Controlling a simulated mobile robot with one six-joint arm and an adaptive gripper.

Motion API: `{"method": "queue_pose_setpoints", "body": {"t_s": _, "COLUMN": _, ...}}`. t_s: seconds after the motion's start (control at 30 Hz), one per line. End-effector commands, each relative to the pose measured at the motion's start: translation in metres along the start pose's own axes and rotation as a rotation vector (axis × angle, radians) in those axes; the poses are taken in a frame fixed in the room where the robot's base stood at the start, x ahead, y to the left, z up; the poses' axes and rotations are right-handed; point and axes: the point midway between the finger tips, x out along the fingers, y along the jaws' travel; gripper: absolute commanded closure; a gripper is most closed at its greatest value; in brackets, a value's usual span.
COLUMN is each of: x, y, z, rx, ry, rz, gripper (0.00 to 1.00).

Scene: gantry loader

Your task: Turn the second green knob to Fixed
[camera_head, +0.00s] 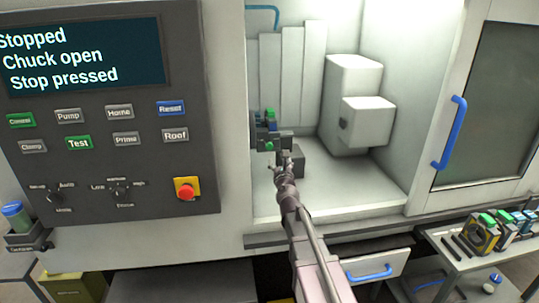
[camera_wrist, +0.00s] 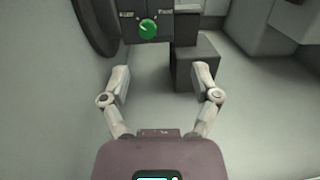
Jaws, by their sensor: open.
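A round green knob (camera_wrist: 148,28) is on a dark block in the wrist view, at the top. A label that seems to read Fixed (camera_wrist: 165,11) is at its upper right; the upper-left label is too blurred to read. The knob's pale pointer seems to lean to the upper left. In the head view a green knob (camera_head: 269,146) is on the dark block inside the machine, and another green spot (camera_head: 269,113) shows above it. My gripper (camera_wrist: 162,72) is open and empty, its fingers apart and short of the knob. It reaches into the machine in the head view (camera_head: 281,163).
A dark box (camera_wrist: 197,62) stands right of the knob, near the right finger. A control panel (camera_head: 110,190) with a red stop button (camera_head: 187,189) is at left. The door with a blue handle (camera_head: 451,133) is at right. The pale floor (camera_head: 340,190) inside is clear.

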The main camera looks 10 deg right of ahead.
Motion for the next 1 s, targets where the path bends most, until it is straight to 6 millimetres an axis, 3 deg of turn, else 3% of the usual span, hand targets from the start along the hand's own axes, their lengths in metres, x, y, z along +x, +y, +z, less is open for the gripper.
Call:
{"method": "queue_pose_setpoints", "body": {"t_s": 0.1, "x": 0.004, "y": 0.009, "z": -0.013, "rx": -0.108, "ry": 0.022, "rz": 0.045, "gripper": 0.21}}
{"method": "queue_pose_setpoints", "body": {"t_s": 0.27, "x": 0.005, "y": 0.013, "z": -0.018, "rx": -0.169, "ry": 0.037, "rz": 0.071, "gripper": 0.21}}
{"method": "queue_pose_setpoints", "body": {"t_s": 0.73, "x": 0.008, "y": 0.013, "z": -0.017, "rx": -0.177, "ry": 0.037, "rz": 0.073, "gripper": 0.21}}
{"method": "queue_pose_setpoints", "body": {"t_s": 1.0, "x": 0.03, "y": 0.014, "z": -0.018, "rx": -0.176, "ry": 0.037, "rz": 0.072, "gripper": 0.21}}
